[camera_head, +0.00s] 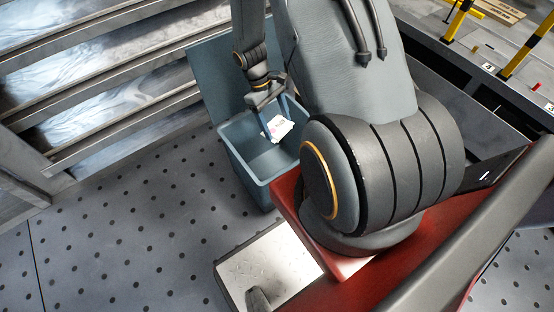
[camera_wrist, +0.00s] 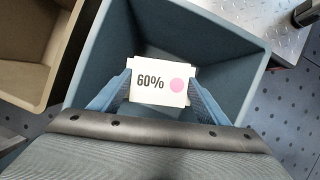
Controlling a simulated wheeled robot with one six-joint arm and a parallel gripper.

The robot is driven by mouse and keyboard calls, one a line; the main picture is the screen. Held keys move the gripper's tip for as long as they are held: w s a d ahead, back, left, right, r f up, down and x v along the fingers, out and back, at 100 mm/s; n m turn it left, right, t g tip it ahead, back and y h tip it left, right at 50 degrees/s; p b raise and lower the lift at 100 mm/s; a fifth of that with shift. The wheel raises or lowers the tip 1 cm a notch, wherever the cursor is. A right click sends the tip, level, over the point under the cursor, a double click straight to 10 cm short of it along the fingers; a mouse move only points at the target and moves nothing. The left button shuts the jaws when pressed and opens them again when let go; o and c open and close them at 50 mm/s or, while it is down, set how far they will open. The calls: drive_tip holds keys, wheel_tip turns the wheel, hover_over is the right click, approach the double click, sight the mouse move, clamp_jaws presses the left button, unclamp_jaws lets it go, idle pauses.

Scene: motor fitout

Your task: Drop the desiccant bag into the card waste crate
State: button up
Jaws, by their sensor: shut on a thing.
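My gripper (camera_head: 276,120) is shut on a flat white piece (camera_head: 280,129) with a pink mark. In the wrist view my gripper (camera_wrist: 160,88) pinches this piece (camera_wrist: 152,97) by its left and right edges; it reads "60%" beside a pink dot. It looks like a card, and I cannot tell whether it is the desiccant bag. It is held over the mouth of a blue-grey crate (camera_head: 243,166), which also shows in the wrist view (camera_wrist: 226,48). No crate label shows, so I cannot tell whether this is the card waste crate. The crate's floor is partly hidden.
A tan crate (camera_wrist: 24,62) stands left of the blue-grey one in the wrist view. Metal steps (camera_head: 110,80) rise at the upper left. A bright tread plate (camera_head: 265,266) lies in front of the crate. The dotted floor (camera_head: 130,225) at the left is clear.

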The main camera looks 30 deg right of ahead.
drive_tip(key=o, duration=1.2)
drive_tip(key=p+v, duration=0.1)
drive_tip(key=v, duration=0.6)
drive_tip(key=shift+w+r, duration=0.2)
drive_tip(key=shift+r, duration=0.15)
